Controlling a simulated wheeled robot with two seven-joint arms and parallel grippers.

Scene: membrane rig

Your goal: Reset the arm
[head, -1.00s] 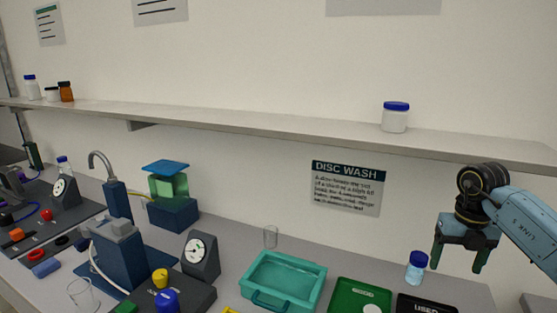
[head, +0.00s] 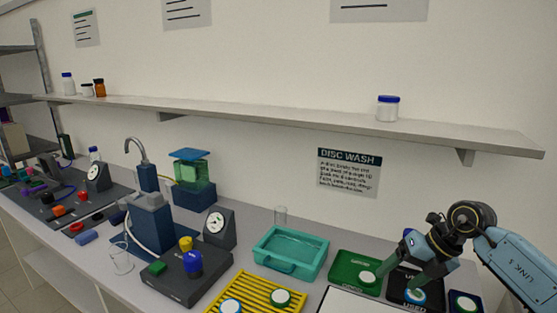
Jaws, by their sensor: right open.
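My right gripper (head: 400,283) comes in from the right and points down over the black tray marked USED (head: 402,303). Its green fingers are apart. A white disc with a blue-green centre (head: 415,296) lies in the black tray, just by one fingertip; I cannot tell whether they touch. My left gripper is not in view.
A teal basin (head: 290,252) stands left of the green tray. A yellow rack (head: 248,290) with two discs is in front. A dark rig with blue, yellow and green knobs (head: 190,275) stands further left. A shelf (head: 300,122) runs along the wall.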

